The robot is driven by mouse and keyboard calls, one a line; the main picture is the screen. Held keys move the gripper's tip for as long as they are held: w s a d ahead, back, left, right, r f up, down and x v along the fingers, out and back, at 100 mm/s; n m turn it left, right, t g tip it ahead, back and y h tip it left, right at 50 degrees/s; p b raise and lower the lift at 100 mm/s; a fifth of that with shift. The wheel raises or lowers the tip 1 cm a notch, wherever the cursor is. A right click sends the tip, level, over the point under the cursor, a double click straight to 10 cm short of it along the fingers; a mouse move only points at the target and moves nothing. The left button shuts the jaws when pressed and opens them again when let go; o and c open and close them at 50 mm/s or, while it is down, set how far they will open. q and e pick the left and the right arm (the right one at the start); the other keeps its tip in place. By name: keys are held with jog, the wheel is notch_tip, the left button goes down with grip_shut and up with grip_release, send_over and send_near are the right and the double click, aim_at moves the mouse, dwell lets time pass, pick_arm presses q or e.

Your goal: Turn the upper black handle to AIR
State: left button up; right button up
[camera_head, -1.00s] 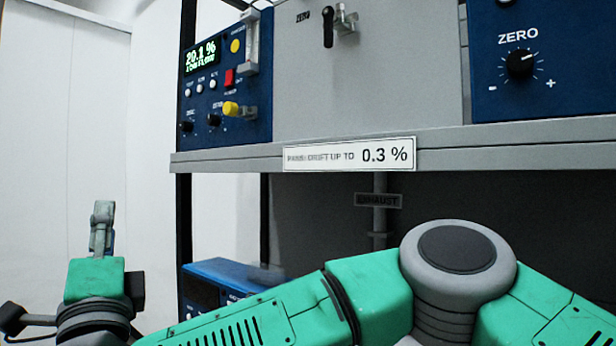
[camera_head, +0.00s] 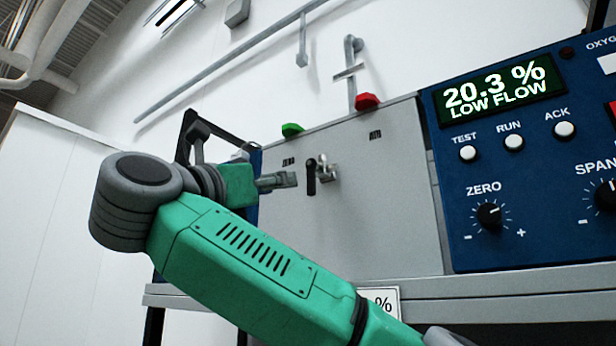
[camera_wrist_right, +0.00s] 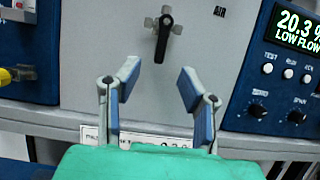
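The black handle (camera_head: 311,178) is a short lever on a metal valve fitting on the grey panel (camera_head: 385,215); it points down. In the right wrist view the handle (camera_wrist_right: 163,40) hangs almost straight down, beyond the fingertips. The AIR label (camera_wrist_right: 219,12) is up and to the right of it there. My right gripper (camera_head: 288,180) is just left of the handle in the head view. In the right wrist view my right gripper (camera_wrist_right: 157,84) is open, its blue-padded fingers apart with nothing between them. My left gripper is out of view.
A blue analyser panel (camera_head: 465,240) with knobs and a display reading 20.3 % LOW FLOW stands right of the grey panel. A green part (camera_head: 292,129) and a red part (camera_head: 367,101) sit along its top. A yellow knob (camera_wrist_right: 5,76) is at the left.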

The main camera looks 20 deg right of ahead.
aim_at(308, 180)
jog(key=p+x, duration=0.1)
jog(key=x, duration=0.9)
jog(key=shift+w+d, duration=0.1)
jog(key=shift+d, duration=0.2)
jog(key=shift+a, duration=0.15)
